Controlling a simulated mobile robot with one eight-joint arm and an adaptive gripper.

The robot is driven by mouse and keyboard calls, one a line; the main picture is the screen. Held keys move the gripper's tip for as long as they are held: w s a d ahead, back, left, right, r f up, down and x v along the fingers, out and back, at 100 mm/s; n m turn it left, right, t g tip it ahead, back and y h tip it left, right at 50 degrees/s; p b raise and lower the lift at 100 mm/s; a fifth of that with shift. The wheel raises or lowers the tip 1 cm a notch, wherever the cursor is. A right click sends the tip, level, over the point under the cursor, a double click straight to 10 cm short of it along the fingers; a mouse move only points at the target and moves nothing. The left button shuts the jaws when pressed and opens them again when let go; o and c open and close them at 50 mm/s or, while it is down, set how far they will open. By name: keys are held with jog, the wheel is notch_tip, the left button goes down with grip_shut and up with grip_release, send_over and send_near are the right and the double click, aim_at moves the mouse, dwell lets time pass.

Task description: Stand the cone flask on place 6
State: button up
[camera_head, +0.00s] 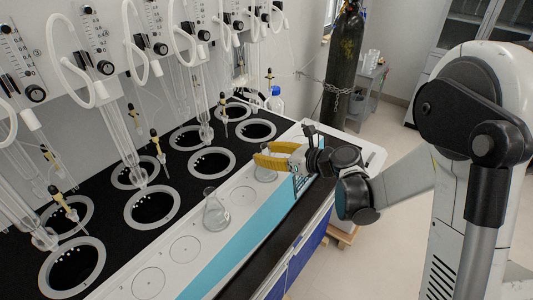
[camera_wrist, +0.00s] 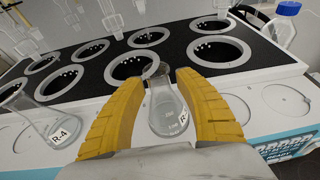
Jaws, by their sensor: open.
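A clear cone flask (camera_wrist: 165,110) with clear liquid and a partly hidden "R" label stands on the white strip between my gripper's yellow fingers. In the head view this flask (camera_head: 266,175) shows just below the fingers. My gripper (camera_head: 259,155) is open, with one finger on each side of the flask; in the wrist view the fingertips (camera_wrist: 173,76) flank its neck. I cannot tell whether they touch it. A second cone flask (camera_head: 214,213), labelled R-4 in the wrist view (camera_wrist: 48,122), stands nearer the head camera. The place numbers are not readable.
Empty marked circles (camera_head: 185,249) lie along the white strip, another (camera_wrist: 287,99) right of the gripper. Black heater wells (camera_head: 152,206) with hanging glassware line the back. A blue-capped bottle (camera_head: 275,100) stands at the far end. A gas cylinder (camera_head: 343,70) stands beyond.

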jog(key=p+v, duration=0.2)
jog(key=v, duration=1)
jog(key=s+d+r+n+h, duration=0.1)
jog(key=s+d+n+h, duration=0.3)
jog(key=s+n, duration=0.6)
jog(key=s+d+n+g+h+b, duration=0.1)
jog(key=s+d+n+h, duration=0.4)
jog(key=s+n, duration=0.5)
jog(key=n+h, duration=0.2)
jog(key=n, duration=0.3)
jog(key=shift+r+n+g, duration=0.3)
jog(key=shift+r, duration=0.1)
jog(key=shift+d, duration=0.1)
